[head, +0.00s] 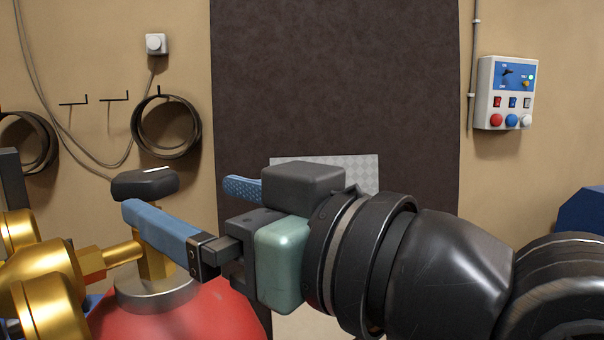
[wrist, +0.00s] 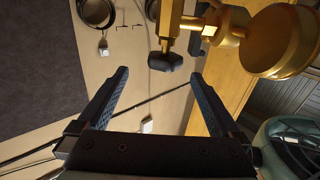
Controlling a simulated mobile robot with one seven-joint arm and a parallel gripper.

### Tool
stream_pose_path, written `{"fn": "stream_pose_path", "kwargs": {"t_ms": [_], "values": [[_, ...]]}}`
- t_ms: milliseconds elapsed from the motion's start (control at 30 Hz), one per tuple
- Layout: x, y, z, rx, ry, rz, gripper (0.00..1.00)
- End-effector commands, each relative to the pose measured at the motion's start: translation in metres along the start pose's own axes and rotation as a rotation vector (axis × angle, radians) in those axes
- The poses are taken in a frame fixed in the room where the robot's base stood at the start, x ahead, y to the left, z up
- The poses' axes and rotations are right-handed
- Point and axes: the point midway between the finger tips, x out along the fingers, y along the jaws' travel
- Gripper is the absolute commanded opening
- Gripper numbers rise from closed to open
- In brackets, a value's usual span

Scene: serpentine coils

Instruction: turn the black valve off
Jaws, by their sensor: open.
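The black valve (head: 145,184) is a dark knob with a white mark on top. It sits on a gold stem above a red tank (head: 185,315) at the lower left of the head view. My gripper (head: 180,198) is open and empty, just right of the valve, with its blue fingers pointing left. In the wrist view the valve (wrist: 165,62) appears between and slightly beyond the two fingertips (wrist: 160,76), apart from both. The near finger hides part of the gold stem in the head view.
Gold fittings (head: 45,275) stand left of the valve, close to my near finger. Coiled black hoses (head: 165,127) and a white switch (head: 156,44) are on the back wall. A control box (head: 505,92) with buttons hangs at the right. The space above the valve is clear.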

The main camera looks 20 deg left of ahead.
Motion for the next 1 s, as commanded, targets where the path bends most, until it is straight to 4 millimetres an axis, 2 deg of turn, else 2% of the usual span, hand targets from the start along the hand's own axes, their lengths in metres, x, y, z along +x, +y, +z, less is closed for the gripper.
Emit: {"fn": "stream_pose_path", "kwargs": {"t_ms": [133,267,700,833,1000], "values": [[-0.004,-0.011,-0.001,-0.005,0.003,-0.062,1.00],[0.007,-0.014,-0.003,-0.003,0.003,-0.072,1.00],[0.093,-0.020,-0.004,-0.002,0.001,-0.072,1.00],[0.111,-0.020,-0.004,-0.003,0.002,-0.070,1.00],[0.123,-0.021,-0.002,-0.004,0.003,-0.067,1.00]]}}
